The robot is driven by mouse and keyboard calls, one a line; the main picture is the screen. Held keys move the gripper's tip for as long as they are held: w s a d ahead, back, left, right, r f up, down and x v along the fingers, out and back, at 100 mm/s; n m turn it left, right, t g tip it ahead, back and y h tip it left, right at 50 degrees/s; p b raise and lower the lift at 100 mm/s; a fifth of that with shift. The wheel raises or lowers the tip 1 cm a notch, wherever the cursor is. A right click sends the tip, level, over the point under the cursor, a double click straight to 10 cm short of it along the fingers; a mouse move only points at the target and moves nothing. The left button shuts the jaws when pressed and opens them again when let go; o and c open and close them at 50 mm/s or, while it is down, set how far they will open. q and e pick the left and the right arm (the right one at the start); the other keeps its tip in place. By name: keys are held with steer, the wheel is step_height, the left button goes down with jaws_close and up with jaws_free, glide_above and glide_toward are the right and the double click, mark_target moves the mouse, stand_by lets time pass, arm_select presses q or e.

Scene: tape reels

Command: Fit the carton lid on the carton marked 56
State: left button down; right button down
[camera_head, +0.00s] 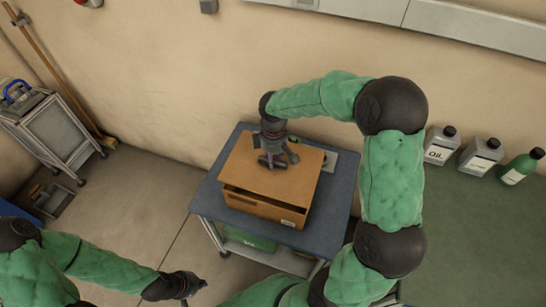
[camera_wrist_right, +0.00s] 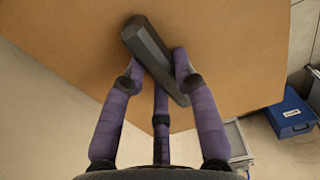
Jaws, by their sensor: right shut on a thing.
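The carton (camera_head: 262,207) is an open brown box on a blue-grey table, with a small label on its front that I cannot read. The flat brown carton lid (camera_head: 240,168) is over its top, and a dark gap shows between lid and carton along the front. My right gripper (camera_head: 272,160) is shut on the lid's dark bar handle (camera_wrist_right: 150,52); its purple fingers close around the bar in the right wrist view, where the lid (camera_wrist_right: 228,45) fills much of the picture. My left gripper (camera_head: 187,288) is low, away from the carton, its fingers too small to judge.
A green counter (camera_head: 470,235) on the right holds an oil bottle (camera_head: 440,147) and other bottles. A grey cart (camera_head: 50,130) and a broom (camera_head: 60,80) stand far left. The right wrist view shows a blue case (camera_wrist_right: 291,115).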

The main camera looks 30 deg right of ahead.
steer(key=shift+f+b, duration=1.45)
steer(key=shift+f, duration=0.55)
steer(key=shift+f+b, duration=0.35)
steer(key=shift+f, duration=0.4)
steer(key=c, duration=0.9)
jaws_free()
step_height(320, 180, up, 12)
